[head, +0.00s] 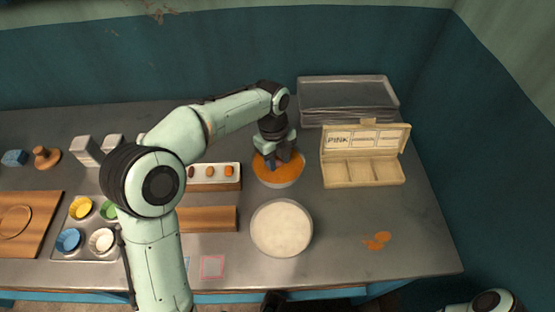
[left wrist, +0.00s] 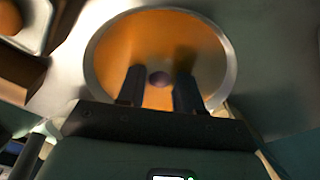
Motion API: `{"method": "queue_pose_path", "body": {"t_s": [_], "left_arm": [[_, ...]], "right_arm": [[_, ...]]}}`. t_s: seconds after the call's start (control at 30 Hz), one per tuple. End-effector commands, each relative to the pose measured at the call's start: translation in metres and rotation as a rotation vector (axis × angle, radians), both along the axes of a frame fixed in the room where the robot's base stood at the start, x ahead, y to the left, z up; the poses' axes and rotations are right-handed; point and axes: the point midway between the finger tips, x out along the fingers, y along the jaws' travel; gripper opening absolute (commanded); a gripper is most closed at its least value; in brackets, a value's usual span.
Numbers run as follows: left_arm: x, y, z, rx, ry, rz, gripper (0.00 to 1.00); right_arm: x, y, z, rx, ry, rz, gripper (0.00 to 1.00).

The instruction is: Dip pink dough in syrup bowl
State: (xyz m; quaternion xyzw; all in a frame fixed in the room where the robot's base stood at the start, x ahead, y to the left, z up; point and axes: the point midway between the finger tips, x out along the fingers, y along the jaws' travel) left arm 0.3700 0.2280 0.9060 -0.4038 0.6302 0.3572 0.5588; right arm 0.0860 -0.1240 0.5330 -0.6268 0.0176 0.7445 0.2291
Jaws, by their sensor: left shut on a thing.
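The syrup bowl (head: 287,181) is a round metal bowl of orange syrup in the middle of the table. It also fills the upper middle of the left wrist view (left wrist: 112,50). My left gripper (head: 279,163) points down over the bowl, its fingers at or just above the syrup. In the left wrist view a small dark purplish-pink dough ball (left wrist: 160,79) shows between the fingertips, and the gripper is shut on it. Whether the dough touches the syrup I cannot tell. In the head view the fingers hide the dough. My right gripper is out of view.
A white-filled bowl (head: 282,228) stands in front of the syrup bowl. A wooden box marked PINK (head: 363,172) is to the right, with stacked metal trays (head: 348,100) behind. A tray of dough pieces (head: 214,184) is left. Orange spill (head: 377,241) marks the right front.

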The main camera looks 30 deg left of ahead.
Motion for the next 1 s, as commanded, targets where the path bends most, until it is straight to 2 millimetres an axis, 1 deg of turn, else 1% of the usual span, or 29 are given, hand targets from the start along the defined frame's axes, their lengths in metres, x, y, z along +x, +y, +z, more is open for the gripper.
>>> {"method": "queue_pose_path", "body": {"t_s": [1.0], "left_arm": [[-0.0002, 0.0001, -0.006, 0.0, 0.001, 0.0, 0.06]], "right_arm": [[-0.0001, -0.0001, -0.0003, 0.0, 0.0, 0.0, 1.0]]}}
